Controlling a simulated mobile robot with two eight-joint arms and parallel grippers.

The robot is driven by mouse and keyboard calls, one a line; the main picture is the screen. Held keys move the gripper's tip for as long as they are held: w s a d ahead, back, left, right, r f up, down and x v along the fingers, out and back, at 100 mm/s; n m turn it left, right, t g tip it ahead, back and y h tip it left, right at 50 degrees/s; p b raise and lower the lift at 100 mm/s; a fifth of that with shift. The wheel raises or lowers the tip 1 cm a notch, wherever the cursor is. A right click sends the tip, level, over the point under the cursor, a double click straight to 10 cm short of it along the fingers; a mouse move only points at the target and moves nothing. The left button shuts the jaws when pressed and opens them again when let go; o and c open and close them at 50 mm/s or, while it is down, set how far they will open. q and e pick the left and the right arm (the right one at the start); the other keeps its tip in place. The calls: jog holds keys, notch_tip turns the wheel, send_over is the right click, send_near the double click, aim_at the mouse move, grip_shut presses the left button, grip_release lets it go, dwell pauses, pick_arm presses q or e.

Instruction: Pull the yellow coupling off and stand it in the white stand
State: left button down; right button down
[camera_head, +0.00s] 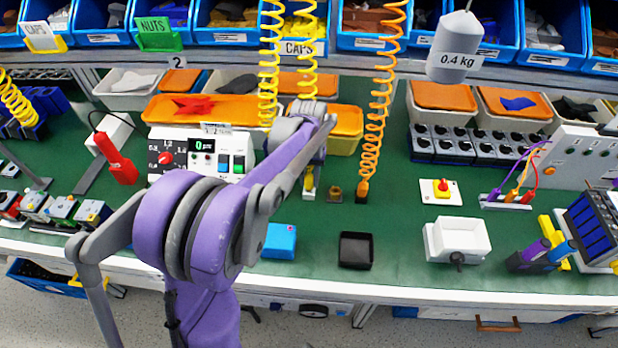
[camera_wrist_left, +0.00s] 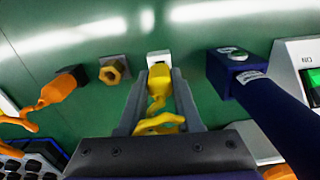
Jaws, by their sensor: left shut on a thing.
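The yellow coupling (camera_wrist_left: 160,78) is between the two fingers of my left gripper (camera_wrist_left: 158,88), which is shut on it. Its yellow coiled hose trails toward the wrist camera. The white stand (camera_wrist_left: 158,56) is right at the coupling's far end; I cannot tell whether the coupling is seated in it or just above it. The bare brass fitting (camera_wrist_left: 113,71) on a grey block is left of the coupling, apart from it. In the head view the yellow coupling (camera_head: 309,180) shows beside my purple arm, which hides most of the left gripper. My right gripper is not in view.
An orange coupling (camera_wrist_left: 62,85) with an orange hose is left of the brass fitting. A black tray (camera_head: 356,250) and a blue box (camera_head: 281,241) lie nearer the bench's front edge.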

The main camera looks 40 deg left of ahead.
pick_arm(q)
jog(key=shift+f+b, duration=0.55)
jog(key=shift+f, duration=0.3)
dwell(0.6)
jog(key=c, duration=0.5)
grip_release()
jog(key=shift+r, duration=0.1)
notch_tip(320, 180, up, 11)
jog(key=shift+f+p, duration=0.2)
jog(key=shift+p, duration=0.3)
jog(key=shift+d, duration=0.1)
jog(key=s+d+m+t+p, duration=0.1)
jog(key=s+d+m, duration=0.1)
jog(key=s+d, duration=0.3)
jog(key=s+d+f+m+t+p, duration=0.1)
jog(key=s+d+t+p, duration=0.1)
jog(key=s+d, duration=0.4)
jog(key=s+d+f+m+t+p, duration=0.1)
jog(key=s+d+m+t+p, duration=0.1)
jog(key=s+d, duration=0.3)
jog(key=shift+s+d+f+m, duration=0.1)
jog(key=shift+s+d+m, duration=0.2)
jog(key=shift+s, duration=0.45)
